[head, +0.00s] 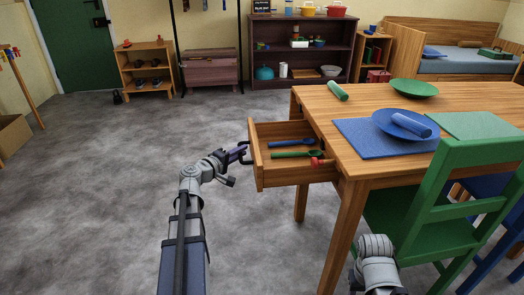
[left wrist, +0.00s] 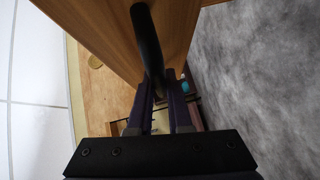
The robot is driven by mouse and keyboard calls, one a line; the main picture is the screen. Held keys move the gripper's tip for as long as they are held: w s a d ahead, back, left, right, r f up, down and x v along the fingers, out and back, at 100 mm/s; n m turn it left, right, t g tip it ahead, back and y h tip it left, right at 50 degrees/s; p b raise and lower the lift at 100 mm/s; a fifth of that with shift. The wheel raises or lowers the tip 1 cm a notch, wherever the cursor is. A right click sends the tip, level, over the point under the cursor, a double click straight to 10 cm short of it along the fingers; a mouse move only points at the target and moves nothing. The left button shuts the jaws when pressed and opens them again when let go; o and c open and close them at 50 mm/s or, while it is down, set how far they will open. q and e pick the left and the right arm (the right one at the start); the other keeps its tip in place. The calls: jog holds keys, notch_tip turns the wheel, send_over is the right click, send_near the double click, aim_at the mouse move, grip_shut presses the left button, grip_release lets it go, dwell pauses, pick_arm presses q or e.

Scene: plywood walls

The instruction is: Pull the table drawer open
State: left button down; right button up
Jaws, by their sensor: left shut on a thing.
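The wooden table (head: 345,186) stands at the right, and its drawer (head: 258,170) sticks out from the table's left end. Several utensils lie in the drawer, among them a blue one (head: 290,143), a green spoon (head: 296,154) and a red-ended one (head: 319,162). My left gripper (head: 240,152) is at the drawer's front, shut on the dark handle. In the left wrist view the black bar handle (left wrist: 147,45) runs between the two fingers (left wrist: 160,108), in front of the wooden drawer face. Part of my right arm shows at the bottom; its gripper is out of frame.
A green chair (head: 450,205) stands at the table's near side. A blue mat (head: 365,150), a blue plate (head: 385,122) and a green plate (head: 412,87) lie on the table. The grey floor (head: 110,190) left of the drawer is clear. Shelves stand along the back wall.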

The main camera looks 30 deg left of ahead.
pick_arm(q)
jog(key=s+a, duration=0.4)
jog(key=a, duration=0.2)
jog(key=shift+a, duration=0.1)
jog(key=c, duration=0.8)
grip_release()
jog(key=shift+s, duration=0.1)
jog(key=shift+c, duration=0.2)
jog(key=p+v, duration=0.1)
jog(key=v, duration=0.6)
jog(key=shift+s, duration=0.4)
jog(key=shift+s+a, duration=0.1)
